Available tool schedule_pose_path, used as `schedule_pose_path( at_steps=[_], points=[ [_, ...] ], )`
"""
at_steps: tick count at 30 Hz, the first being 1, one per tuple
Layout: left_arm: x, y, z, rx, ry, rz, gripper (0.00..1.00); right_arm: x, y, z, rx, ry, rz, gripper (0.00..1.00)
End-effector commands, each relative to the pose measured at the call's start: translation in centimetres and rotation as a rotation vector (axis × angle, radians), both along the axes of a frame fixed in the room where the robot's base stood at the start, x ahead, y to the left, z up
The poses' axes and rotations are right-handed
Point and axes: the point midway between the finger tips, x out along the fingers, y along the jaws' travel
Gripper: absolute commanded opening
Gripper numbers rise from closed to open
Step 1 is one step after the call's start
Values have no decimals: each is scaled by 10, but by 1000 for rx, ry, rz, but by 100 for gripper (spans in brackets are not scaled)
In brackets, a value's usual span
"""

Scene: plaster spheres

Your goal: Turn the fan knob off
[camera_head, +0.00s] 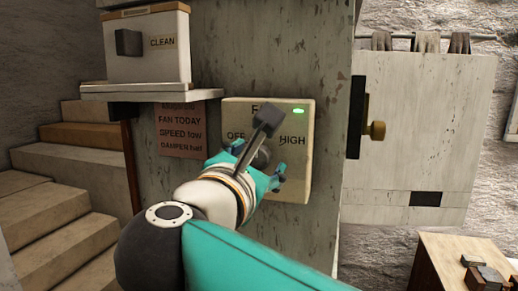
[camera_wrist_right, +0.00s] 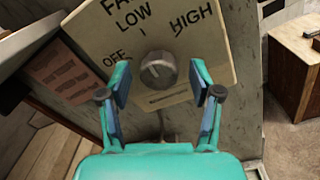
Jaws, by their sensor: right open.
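The fan panel (camera_head: 295,190) is a cream plate on the grey post, with a lit green lamp (camera_head: 299,111) at its top right. In the right wrist view the panel (camera_wrist_right: 190,25) reads OFF, LOW and HIGH around a round grey fan knob (camera_wrist_right: 157,68). The knob's exact pointing is too small to tell. My right gripper (camera_head: 258,161) is open in front of the panel, and my wrist partly hides the knob in the head view. In the wrist view its teal fingers (camera_wrist_right: 160,82) stand apart on either side of the knob, with no clear contact. My left gripper is out of view.
A brown notice (camera_head: 181,129) reads FAN TODAY, SPEED low, DAMPER half. A white CLEAN box (camera_head: 150,62) stands on a shelf at upper left, above steps. A pale cabinet door (camera_head: 420,120) hangs at right. A wooden bench (camera_head: 450,262) is at lower right.

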Motion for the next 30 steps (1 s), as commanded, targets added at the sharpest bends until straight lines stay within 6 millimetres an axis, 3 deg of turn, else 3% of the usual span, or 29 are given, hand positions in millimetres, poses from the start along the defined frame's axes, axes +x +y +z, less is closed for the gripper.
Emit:
schedule_pose_path(
  at_steps=[13, 24, 30],
  points=[
    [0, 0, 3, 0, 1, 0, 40, 4, -4, 0, 1, -1, -1, 64],
    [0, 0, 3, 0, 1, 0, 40, 4, -4, 0, 0, 0, -3, 4],
    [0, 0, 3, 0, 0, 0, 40, 4, -4, 0, -8, 4, -3, 4]
  ],
)
